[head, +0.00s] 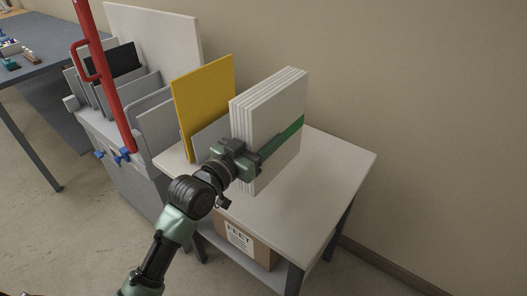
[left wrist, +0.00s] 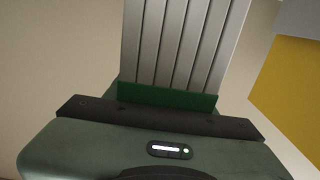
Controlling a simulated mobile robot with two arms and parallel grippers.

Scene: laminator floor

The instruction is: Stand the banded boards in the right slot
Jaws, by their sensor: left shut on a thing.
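The banded boards (head: 268,111) are a stack of several white boards held upright by a green band (head: 284,138). My left gripper (head: 246,155) is shut on the stack at the band, from its near edge. The left wrist view shows the board edges (left wrist: 180,45) and the green band (left wrist: 167,97) right against the gripper. In the head view the stack is above or on the white table; whether its bottom touches the top is hard to tell. A grey divider (head: 208,138) stands just left of the stack, partly hidden. My right gripper is not in view.
A yellow board (head: 204,100) stands upright left of the stack. A grey rack (head: 128,165) with several panels and a red lever (head: 104,80) is further left. The right part of the white table (head: 325,165) is clear. A labelled box (head: 240,238) sits below.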

